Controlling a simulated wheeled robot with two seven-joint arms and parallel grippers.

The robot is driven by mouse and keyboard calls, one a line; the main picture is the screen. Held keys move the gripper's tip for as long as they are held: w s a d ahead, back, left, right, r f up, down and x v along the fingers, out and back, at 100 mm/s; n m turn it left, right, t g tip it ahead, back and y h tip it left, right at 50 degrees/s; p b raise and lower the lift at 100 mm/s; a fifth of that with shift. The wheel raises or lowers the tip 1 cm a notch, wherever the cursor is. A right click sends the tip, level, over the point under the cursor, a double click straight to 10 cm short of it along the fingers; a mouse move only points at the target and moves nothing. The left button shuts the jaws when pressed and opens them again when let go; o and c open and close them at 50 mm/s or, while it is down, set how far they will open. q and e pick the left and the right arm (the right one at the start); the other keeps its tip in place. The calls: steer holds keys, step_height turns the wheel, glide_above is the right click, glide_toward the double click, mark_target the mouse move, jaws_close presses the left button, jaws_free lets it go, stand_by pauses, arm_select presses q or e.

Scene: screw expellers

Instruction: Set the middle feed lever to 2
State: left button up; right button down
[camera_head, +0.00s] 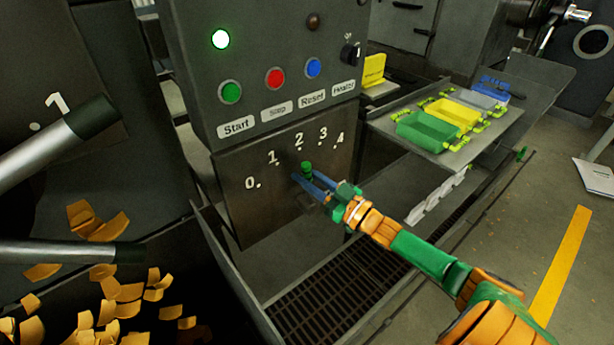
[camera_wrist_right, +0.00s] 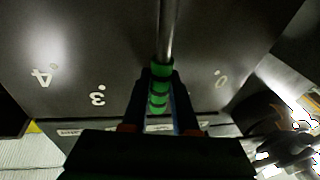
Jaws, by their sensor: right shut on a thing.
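The middle feed lever is a metal rod (camera_wrist_right: 168,35) with a green ringed grip (camera_wrist_right: 159,88). Its green end (camera_head: 307,168) shows in the head view below the 2 on the dark scale plate (camera_head: 240,205), marked 0 to 4. My right gripper (camera_head: 303,182) is shut on the green grip, with blue fingers on either side; it also shows in the wrist view (camera_wrist_right: 160,100). There, 4 and 3 show left of the lever and 0 right; 1 and 2 are hidden. The lever points between 3 and 0; its exact mark is unclear. My left gripper is out of view.
Above the scale is a control box (camera_head: 205,75) with a lit green lamp (camera_head: 221,39) and several buttons. Colored bins (camera_head: 428,131) stand on a shelf at right. A grate (camera_head: 330,305) is below.

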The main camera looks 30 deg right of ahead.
steer(key=shift+d+m, duration=0.5)
steer(key=shift+m, duration=0.1)
steer(key=c, duration=0.7)
jaws_free()
steer(key=v, duration=0.7)
steer(key=shift+f, duration=0.1)
